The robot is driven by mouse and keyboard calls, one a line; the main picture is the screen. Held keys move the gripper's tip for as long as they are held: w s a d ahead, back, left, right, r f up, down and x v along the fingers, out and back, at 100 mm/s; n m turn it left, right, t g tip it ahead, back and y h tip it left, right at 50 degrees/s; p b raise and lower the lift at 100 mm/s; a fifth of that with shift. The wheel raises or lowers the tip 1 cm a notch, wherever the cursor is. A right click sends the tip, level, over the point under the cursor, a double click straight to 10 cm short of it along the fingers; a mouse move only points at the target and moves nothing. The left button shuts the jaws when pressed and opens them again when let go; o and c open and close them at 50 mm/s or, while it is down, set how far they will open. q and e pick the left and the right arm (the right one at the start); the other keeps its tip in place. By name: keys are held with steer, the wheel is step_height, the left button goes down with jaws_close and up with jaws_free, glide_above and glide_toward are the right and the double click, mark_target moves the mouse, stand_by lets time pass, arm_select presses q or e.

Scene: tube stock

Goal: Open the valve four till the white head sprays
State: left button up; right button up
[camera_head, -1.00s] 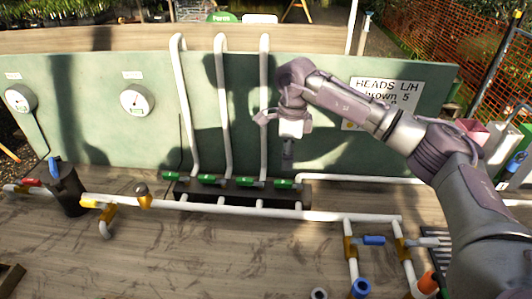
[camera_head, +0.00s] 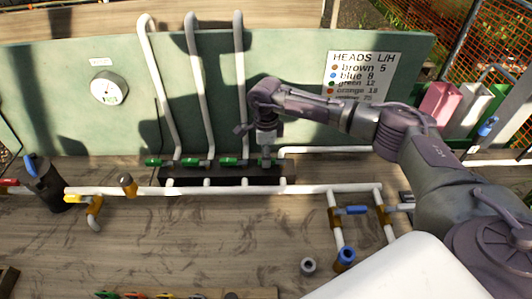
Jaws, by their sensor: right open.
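Several green-handled valves sit in a row on a dark manifold block (camera_head: 215,181) at the foot of the green panel. From the left they are one green handle (camera_head: 153,162), a second (camera_head: 190,161), a third (camera_head: 228,161) and a rightmost one (camera_head: 275,163). I can read no numbers on them. My right gripper (camera_head: 267,153) is open and points down just above or at the rightmost handle; whether it touches is unclear. The gripper partly covers that handle. My left gripper is out of view. I cannot make out a white spray head.
White pipes (camera_head: 205,90) rise up the panel behind the valves. A gauge (camera_head: 109,89) and a heads sign (camera_head: 365,75) are on the panel. A white pipe (camera_head: 110,191) crosses in front, with a blue-handled valve (camera_head: 350,210) at right. A dark canister (camera_head: 45,183) stands left.

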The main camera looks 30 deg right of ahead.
steer(key=shift+f, duration=0.65)
jaws_close()
